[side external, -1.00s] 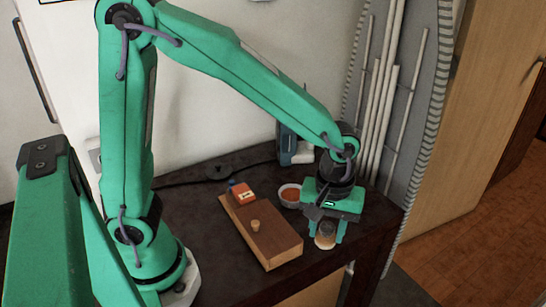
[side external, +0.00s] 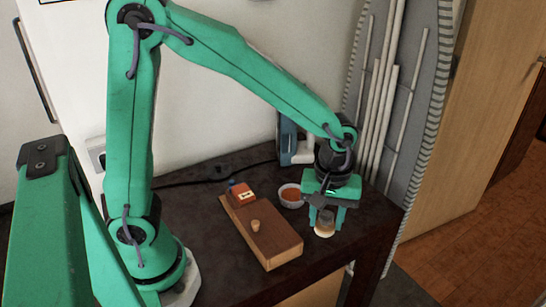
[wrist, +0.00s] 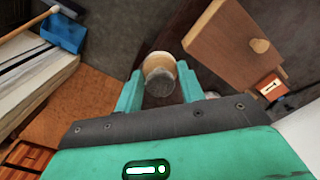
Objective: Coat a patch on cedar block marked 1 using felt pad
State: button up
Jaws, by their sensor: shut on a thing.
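My gripper (side external: 325,217) is shut on a short round piece, likely the felt pad (side external: 324,229), with a pale wood-coloured part and a grey part. In the wrist view, the pad (wrist: 160,78) sits between the two green fingers (wrist: 158,92). It is right of a long brown wooden block (side external: 266,232), apart from it, and appears above the dark table. The block carries a small wooden peg (side external: 255,225). At its far end is a small red-orange piece (side external: 243,194) with a white label; the label seems to read 1 in the wrist view (wrist: 270,86).
A small white bowl (side external: 290,195) with orange-red contents stands between the block and my gripper, slightly behind. A blue-grey appliance (side external: 292,140) stands at the table's back. The dark table (side external: 205,235) is bare in front of the block; its right edge is close to my gripper.

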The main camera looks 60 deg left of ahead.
jog(key=w+a+n, duration=0.4)
jog(key=a, duration=0.5)
jog(key=n, duration=0.4)
send_over(292, 195)
jog(key=f, duration=0.2)
jog(key=shift+r, duration=0.2)
jog(key=shift+f, duration=0.1)
jog(key=shift+f, duration=2.9)
jog(key=shift+f, duration=0.65)
jog(key=shift+r, duration=0.15)
notch_tip(292, 195, up, 7)
dwell(0.8)
jog(key=shift+d+m, duration=0.15)
jog(key=shift+m, duration=0.15)
dwell(0.4)
